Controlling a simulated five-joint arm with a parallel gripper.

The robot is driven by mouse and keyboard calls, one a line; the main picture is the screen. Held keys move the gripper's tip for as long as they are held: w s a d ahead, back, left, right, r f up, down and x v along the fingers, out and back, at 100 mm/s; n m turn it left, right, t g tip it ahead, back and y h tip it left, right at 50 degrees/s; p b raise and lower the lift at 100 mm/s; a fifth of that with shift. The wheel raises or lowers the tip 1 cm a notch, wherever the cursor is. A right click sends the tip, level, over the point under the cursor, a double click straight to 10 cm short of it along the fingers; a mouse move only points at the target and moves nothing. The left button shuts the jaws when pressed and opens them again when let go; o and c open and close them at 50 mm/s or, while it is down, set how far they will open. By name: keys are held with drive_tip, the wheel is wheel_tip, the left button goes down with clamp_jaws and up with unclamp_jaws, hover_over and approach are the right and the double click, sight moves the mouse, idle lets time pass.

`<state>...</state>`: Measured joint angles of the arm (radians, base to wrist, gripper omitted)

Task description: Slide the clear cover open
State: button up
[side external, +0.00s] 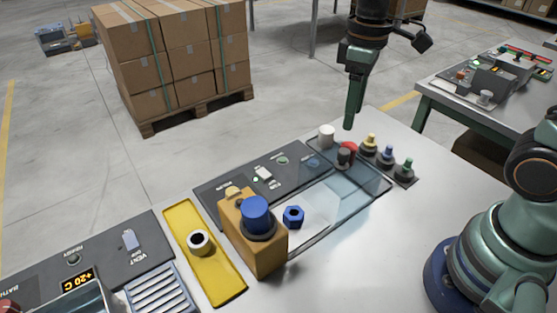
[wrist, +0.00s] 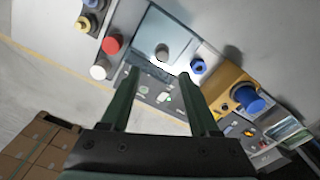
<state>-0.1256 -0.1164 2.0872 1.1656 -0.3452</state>
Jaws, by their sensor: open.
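The clear cover (side external: 350,188) is a flat, bluish see-through panel over a bay in the grey bench panel.
A tan block with a blue knob (side external: 256,212) stands left of the bay. A white knob (side external: 326,136), a red knob (side external: 349,147) and yellow, blue and green knobs (side external: 388,155) crowd the far right end. A yellow plate (side external: 222,275) lies farther left.

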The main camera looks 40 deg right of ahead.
drive_tip(key=shift+r, duration=1.55)
drive_tip(key=s+d+m+t, duration=0.1)
drive_tip(key=t, duration=0.1)
drive_tip(key=s+d+m+t, duration=0.1)
drive_tip(key=m, duration=0.1)
drive_tip(key=s+d+m+t, duration=0.1)
drive_tip(key=d+m+t, duration=0.1)
drive_tip(key=shift+s+r+t, duration=0.25)
drive_tip(key=shift+t, duration=0.05)
idle(0.5)
